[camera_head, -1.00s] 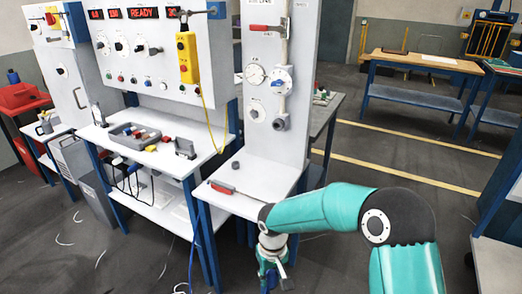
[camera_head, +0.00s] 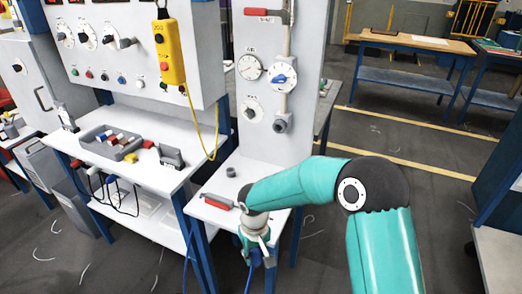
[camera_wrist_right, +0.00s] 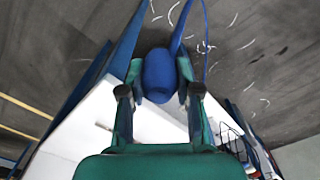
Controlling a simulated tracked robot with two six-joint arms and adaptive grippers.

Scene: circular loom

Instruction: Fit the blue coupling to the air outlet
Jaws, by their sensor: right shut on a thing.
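The blue coupling (camera_wrist_right: 159,76) is between the two fingers of my right gripper (camera_wrist_right: 158,98), which is shut on it. A blue hose (camera_wrist_right: 181,28) runs away from it in the right wrist view. In the head view my right gripper (camera_head: 256,252) points down, low in front of the white panel's shelf, and mostly hides the coupling. The air outlet appears to be the grey fitting (camera_head: 281,123) at the lower end of the panel's pipe, below the blue-handled valve (camera_head: 284,78). The coupling is well below and apart from it. My left gripper is out of view.
The panel's shelf (camera_head: 218,193) holds a red-handled tool (camera_head: 217,202) and a small grey ring (camera_head: 231,171). A yellow pendant (camera_head: 168,50) hangs on its cable at left. A grey tray (camera_head: 108,143) stands on the left bench. Space before the outlet looks clear.

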